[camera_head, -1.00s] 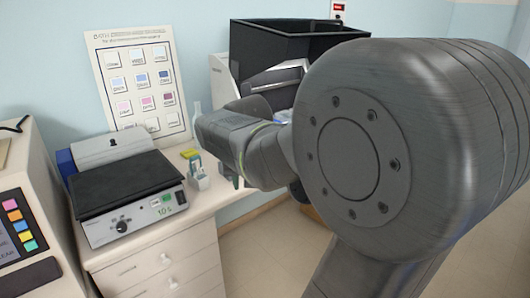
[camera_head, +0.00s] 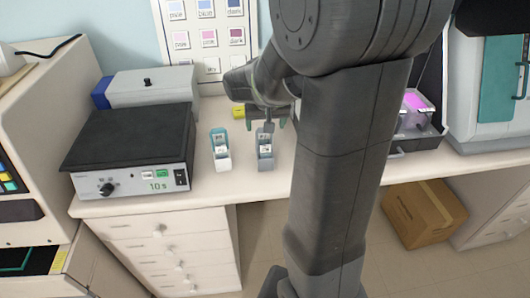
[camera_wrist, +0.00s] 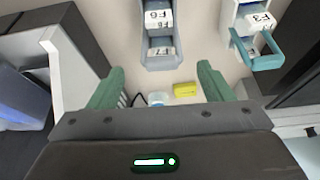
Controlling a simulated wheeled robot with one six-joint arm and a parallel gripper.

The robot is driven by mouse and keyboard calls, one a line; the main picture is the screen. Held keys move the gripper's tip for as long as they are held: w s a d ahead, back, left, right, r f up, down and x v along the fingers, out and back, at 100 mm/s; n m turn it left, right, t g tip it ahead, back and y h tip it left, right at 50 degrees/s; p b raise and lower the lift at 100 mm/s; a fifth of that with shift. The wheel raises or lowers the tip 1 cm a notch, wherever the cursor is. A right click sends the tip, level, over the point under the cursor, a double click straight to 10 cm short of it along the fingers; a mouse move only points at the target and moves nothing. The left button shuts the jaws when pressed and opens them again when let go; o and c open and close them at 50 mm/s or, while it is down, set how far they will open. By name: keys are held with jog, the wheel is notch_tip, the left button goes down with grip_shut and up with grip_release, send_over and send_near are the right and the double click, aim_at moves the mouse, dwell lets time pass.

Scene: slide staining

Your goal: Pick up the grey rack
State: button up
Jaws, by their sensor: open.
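The grey rack (camera_head: 265,163) stands upright on the white counter, just right of a white rack with a teal handle (camera_head: 221,162). In the wrist view the grey rack (camera_wrist: 161,64) is at the top centre, holding labelled slides, partly cut off by the frame. The teal-handled rack (camera_wrist: 258,62) is at its upper right there. My gripper (camera_wrist: 158,85) has its two green fingers wide apart, with nothing between their tips. The grey rack lies in line with the gap, apart from both fingers. In the head view my gripper (camera_head: 267,122) is close to the rack's far end, partly hidden by my arm.
A black-topped heater (camera_head: 130,140) reading "10 s" is left of the racks. A small yellow object (camera_head: 238,112) lies behind them; it also shows in the wrist view (camera_wrist: 186,89). A pink-lit container (camera_head: 412,110) is at right. Bare counter lies around the racks.

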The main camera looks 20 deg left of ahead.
jog(key=shift+x, duration=1.95)
jog(key=shift+a+r, duration=0.1)
jog(key=shift+a, duration=0.05)
jog(key=c, duration=1.3)
